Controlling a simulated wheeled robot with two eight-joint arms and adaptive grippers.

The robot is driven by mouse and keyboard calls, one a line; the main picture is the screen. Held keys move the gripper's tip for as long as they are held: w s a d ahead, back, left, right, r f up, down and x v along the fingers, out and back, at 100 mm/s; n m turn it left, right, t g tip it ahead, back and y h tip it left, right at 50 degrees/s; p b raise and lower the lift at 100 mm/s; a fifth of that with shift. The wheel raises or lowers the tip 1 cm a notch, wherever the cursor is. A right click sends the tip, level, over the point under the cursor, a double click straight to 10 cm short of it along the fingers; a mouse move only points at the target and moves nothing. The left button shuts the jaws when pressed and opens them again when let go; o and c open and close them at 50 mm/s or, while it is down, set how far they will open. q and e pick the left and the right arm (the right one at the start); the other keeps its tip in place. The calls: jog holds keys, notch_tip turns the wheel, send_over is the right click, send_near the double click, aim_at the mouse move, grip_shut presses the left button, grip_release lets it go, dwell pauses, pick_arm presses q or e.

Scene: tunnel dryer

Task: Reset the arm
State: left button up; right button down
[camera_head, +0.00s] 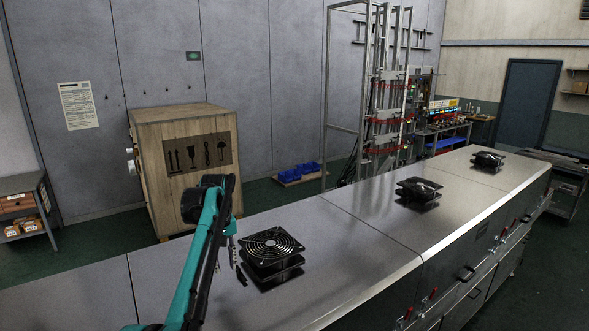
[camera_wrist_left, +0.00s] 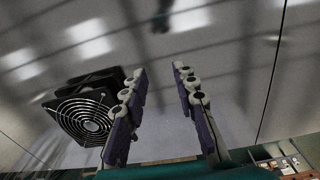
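My left arm (camera_head: 203,255) is teal and black and reaches up from the bottom left in the head view. My left gripper (camera_head: 238,262) hangs over the metal top, just left of a black fan (camera_head: 270,247) with a round grille. In the left wrist view the gripper's two fingers (camera_wrist_left: 160,105) stand apart with nothing between them. The same fan (camera_wrist_left: 85,115) shows left of the fingers there, apart from the grip space. My right gripper is in neither view.
The long metal dryer top (camera_head: 345,250) carries two more black fans, one midway (camera_head: 418,190) and one at the far end (camera_head: 488,158). A wooden crate (camera_head: 184,150) stands behind it. Red-handled latches (camera_head: 433,293) line the front side.

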pick_arm(q)
jog(key=s+r+m+t, duration=0.2)
jog(key=s+r, duration=0.3)
jog(key=s, duration=0.3)
jog(key=s+d+f+m+t, duration=0.1)
jog(key=s+f, duration=0.1)
jog(key=s, duration=0.7)
jog(key=s+d+f+m+t, duration=0.1)
jog(key=s+f+t, duration=0.1)
jog(key=s, duration=0.8)
jog(key=s+f+m+t, duration=0.2)
jog(key=s+f, duration=0.7)
jog(key=s, duration=0.1)
notch_tip(320, 180, down, 23)
jog(key=b, duration=2.2)
jog(key=shift+d, duration=0.3)
jog(key=shift+r, duration=0.1)
